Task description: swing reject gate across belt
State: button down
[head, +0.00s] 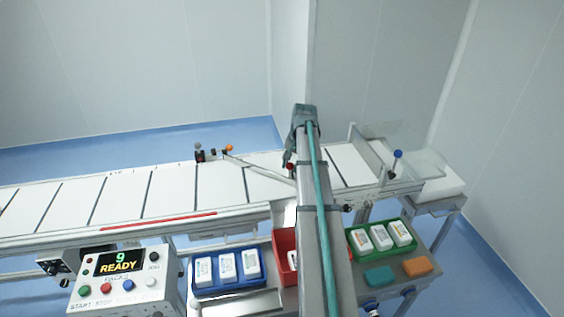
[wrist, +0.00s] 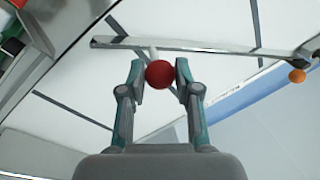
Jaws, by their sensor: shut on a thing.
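The reject gate (head: 255,168) is a thin pale bar lying diagonally over part of the white belt (head: 170,190). Its left end is at the far belt edge, by an orange ball (head: 229,148). The gate also crosses the upper part of the wrist view (wrist: 200,47). A red ball knob (wrist: 159,74) stands on a short stem beside the bar; it shows in the head view (head: 290,167) near the gate's right end. My gripper (wrist: 158,77) is shut on the red knob, one finger on each side. In the head view my gripper (head: 289,160) is partly hidden by my arm.
A control box (head: 125,280) reading "9 READY" stands at front left. A blue tray (head: 225,292), a red bin (head: 283,243) and a green tray (head: 358,253) sit before the belt. A blue-knobbed lever (head: 397,155) and clear guard (head: 415,150) stand at right.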

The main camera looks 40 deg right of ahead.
jog(key=shift+s+a, duration=0.15)
jog(key=shift+a, duration=0.1)
jog(key=c, duration=0.8)
grip_release()
jog(key=shift+a, duration=0.1)
jog(key=shift+d+r, duration=0.2)
jog(key=shift+r, duration=0.45)
jog(key=r, duration=0.3)
jog(key=s+r, duration=0.1)
jog(key=r, duration=0.3)
jog(key=d+r, duration=0.1)
jog(key=r, duration=0.2)
jog(key=shift+s+r, duration=0.25)
jog(key=shift+s, duration=0.15)
